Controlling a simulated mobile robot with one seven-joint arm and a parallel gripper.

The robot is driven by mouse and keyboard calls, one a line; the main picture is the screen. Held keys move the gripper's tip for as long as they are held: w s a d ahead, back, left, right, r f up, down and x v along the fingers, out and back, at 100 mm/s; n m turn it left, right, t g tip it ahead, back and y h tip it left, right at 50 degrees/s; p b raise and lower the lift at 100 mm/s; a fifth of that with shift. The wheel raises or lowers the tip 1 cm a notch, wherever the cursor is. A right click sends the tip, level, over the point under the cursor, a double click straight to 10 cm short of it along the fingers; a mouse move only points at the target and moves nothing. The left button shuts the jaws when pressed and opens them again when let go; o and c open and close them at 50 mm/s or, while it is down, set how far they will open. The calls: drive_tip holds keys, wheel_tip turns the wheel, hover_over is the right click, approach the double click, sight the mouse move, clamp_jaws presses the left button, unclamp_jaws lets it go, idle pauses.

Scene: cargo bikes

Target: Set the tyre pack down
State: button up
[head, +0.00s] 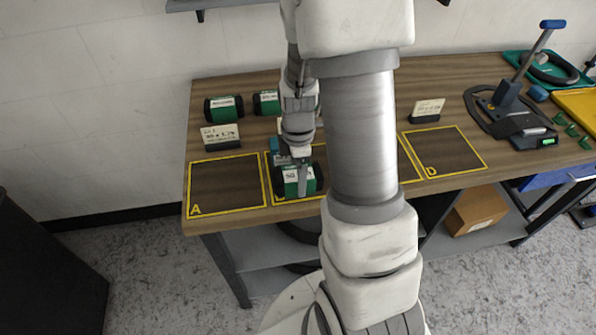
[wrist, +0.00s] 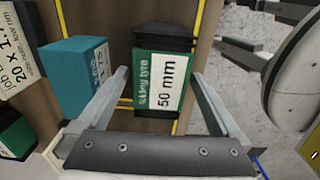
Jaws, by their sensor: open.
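The tyre pack (head: 293,186), a green roll with black ends and a white label, lies in the second yellow-outlined bay (head: 270,190), right of bay A, close to the table's front edge. In the wrist view the pack (wrist: 158,75) reads "folding tyre 50 mm". My gripper (head: 300,178) is over it and open. In the wrist view the fingers (wrist: 161,85) stand on either side of the pack, with gaps showing between them and it. My arm hides much of the bays right of it. Whether the pack's underside fully rests on the wood cannot be told.
A teal box (wrist: 78,70) stands close to the left finger. Bay A (head: 227,185) and bay D (head: 444,152) are empty. Two more green packs (head: 223,108) (head: 266,102) and a size card (head: 221,136) are behind. A lever tool (head: 510,98) stands at right.

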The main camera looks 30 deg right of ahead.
wheel_tip(320, 180, up, 12)
drive_tip(key=s+a+r+m+t, duration=0.5)
drive_tip(key=s+a+r+m, duration=0.4)
drive_tip(key=s+r+m, duration=0.3)
wheel_tip(320, 180, up, 2)
drive_tip(key=m+p, duration=0.1)
drive_tip(key=m, duration=0.1)
drive_tip(key=shift+s+m+t, duration=0.3)
drive_tip(key=shift+s+m, duration=0.05)
drive_tip(key=shift+m, duration=0.05)
drive_tip(key=shift+a+r, duration=0.1)
